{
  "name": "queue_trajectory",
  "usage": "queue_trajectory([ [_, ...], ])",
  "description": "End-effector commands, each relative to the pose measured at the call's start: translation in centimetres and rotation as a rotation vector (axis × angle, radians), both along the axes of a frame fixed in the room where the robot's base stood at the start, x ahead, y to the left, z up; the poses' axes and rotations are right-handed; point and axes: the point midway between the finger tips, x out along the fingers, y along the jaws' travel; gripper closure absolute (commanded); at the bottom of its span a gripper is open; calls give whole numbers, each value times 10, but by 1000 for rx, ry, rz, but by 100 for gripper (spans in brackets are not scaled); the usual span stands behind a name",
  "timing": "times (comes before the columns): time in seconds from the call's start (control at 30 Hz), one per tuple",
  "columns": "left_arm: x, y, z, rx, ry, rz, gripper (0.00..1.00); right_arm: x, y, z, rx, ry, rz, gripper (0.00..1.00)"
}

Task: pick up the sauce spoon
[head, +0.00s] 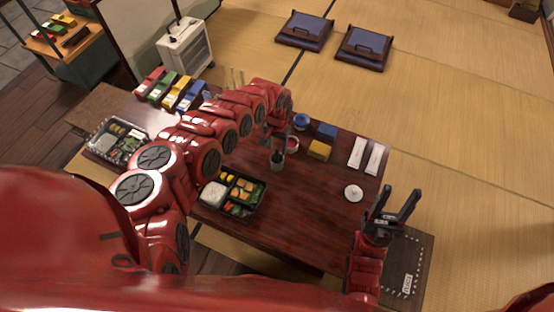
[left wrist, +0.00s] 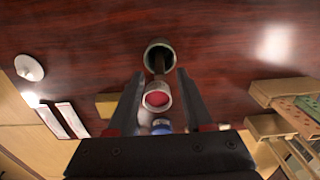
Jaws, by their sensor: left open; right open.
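My left gripper (head: 279,142) is open and reaches down over the table, close to a dark green cup (head: 277,161). In the left wrist view the cup (left wrist: 160,48) lies just beyond the two spread fingertips (left wrist: 160,76). A dark brown stick-like handle (left wrist: 159,64) shows at the cup's mouth; I cannot tell whether it is the sauce spoon. A small bowl with red contents (left wrist: 157,99) shows between the fingers. My right gripper (head: 396,207) is open and empty over the table's right front corner.
An open lunch box (head: 262,202) lies in front of my left arm. Another lunch box (head: 117,143) is at the left.

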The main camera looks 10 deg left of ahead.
Motion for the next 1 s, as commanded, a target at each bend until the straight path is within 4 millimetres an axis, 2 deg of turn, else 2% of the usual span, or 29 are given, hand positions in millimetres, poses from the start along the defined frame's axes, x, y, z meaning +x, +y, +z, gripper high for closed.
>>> queue_trajectory([
  [0.03,-1,-2,-14,-4,3,1,49,0,0,-8,0,0,0,50],
  [0.1,-2,-1,-22,-2,6,0,49,0,0,-10,0,0,0,50],
  [0.37,-1,1,-21,1,3,0,49,0,0,-9,0,0,0,50],
  [0.63,-1,0,-21,1,3,1,97,0,0,-9,0,0,0,50],
  [0.67,-1,0,-21,1,3,0,100,0,0,-9,0,0,0,50],
  [1.0,-1,0,-21,0,3,1,100,0,0,-9,0,0,0,50],
])
